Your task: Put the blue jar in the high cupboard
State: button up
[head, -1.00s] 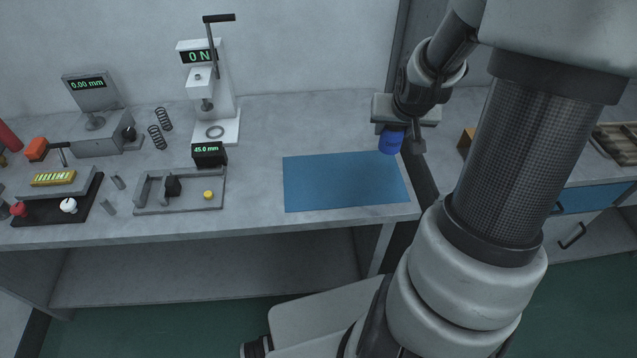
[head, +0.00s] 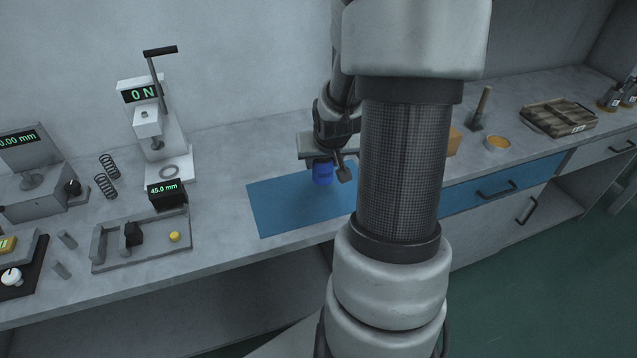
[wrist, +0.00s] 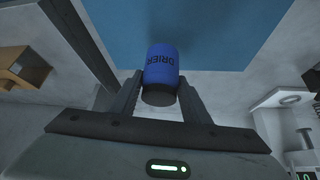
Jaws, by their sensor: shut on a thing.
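The blue jar (head: 322,173) hangs from my gripper (head: 325,160) above the blue mat (head: 283,208) in the head view. In the wrist view the jar (wrist: 161,66) sits between the two fingers of my gripper (wrist: 160,95). It is marked "DRIER" and has a dark end toward the palm. The fingers are shut on it. My own arm covers part of the bench behind the gripper. I cannot make out a high cupboard in these views.
A press with a lever (head: 158,130) and a gauge fixture (head: 140,240) stand left of the mat. The bench between press and mat is clear.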

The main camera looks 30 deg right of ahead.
aim_at(323, 175)
jog(key=shift+f+b, duration=0.65)
jog(key=shift+f, duration=1.6)
jog(key=shift+f, duration=0.2)
jog(key=o, duration=1.1)
